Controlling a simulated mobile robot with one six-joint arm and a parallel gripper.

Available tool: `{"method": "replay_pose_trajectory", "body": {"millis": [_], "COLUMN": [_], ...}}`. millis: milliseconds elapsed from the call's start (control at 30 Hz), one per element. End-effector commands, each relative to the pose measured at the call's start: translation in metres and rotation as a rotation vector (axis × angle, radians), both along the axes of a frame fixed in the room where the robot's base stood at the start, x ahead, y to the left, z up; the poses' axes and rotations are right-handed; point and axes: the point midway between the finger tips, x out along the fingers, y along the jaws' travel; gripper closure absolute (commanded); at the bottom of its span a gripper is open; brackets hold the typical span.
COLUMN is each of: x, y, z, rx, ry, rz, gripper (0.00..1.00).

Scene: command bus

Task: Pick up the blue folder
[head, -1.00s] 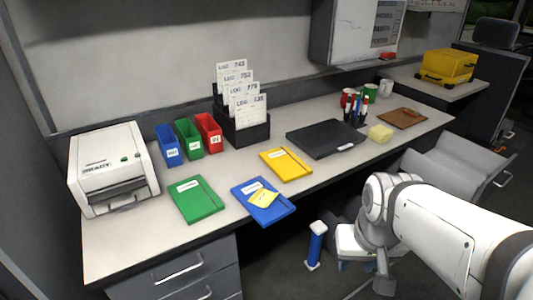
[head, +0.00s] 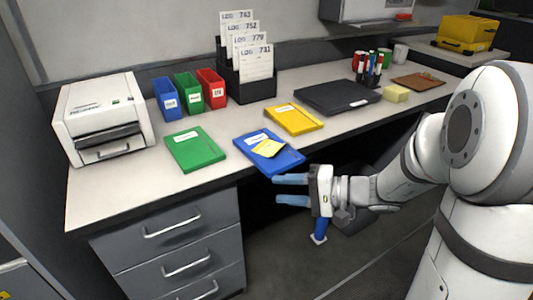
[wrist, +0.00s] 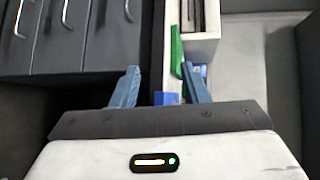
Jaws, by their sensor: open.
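The blue folder (head: 262,142) lies flat on the desk near its front edge, with a yellow sticky note (head: 269,148) and a white label on it. Its near right corner reaches the desk edge. My gripper (head: 291,189) is open and empty, just in front of the desk edge and close to that corner, with its blue fingers pointing left. In the wrist view my gripper's blue fingers (wrist: 158,88) are apart. A piece of the blue folder (wrist: 168,99) shows between them, mostly hidden by the gripper body.
A green folder (head: 195,149) lies left of the blue one and a yellow folder (head: 293,119) behind it. A closed black laptop-like case (head: 337,97) is at the right. Drawers (head: 175,240) stand below the desk. A white printer (head: 101,119) is at the left end.

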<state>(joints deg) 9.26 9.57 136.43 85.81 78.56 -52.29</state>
Motion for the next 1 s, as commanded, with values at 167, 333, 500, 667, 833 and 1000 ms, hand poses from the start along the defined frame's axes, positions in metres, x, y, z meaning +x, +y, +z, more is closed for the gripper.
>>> {"method": "replay_pose_trajectory", "body": {"millis": [167,333,500,667,833,1000], "x": [0.044,0.061,0.070,0.080,0.092,0.097], "y": [-0.014,-0.016,0.001,0.018,0.040,0.047], "z": [-0.020,-0.021,-0.020,-0.023,-0.023,-0.022], "rx": [0.142,0.178,0.180,0.180,0.179,0.179], "ry": [-0.080,-0.116,-0.118,-0.116,-0.117,-0.115], "rz": [-0.158,-0.214,-0.217,-0.214,-0.216,-0.218], "gripper": [0.59,0.59,0.59,0.59,0.59,0.59]}}
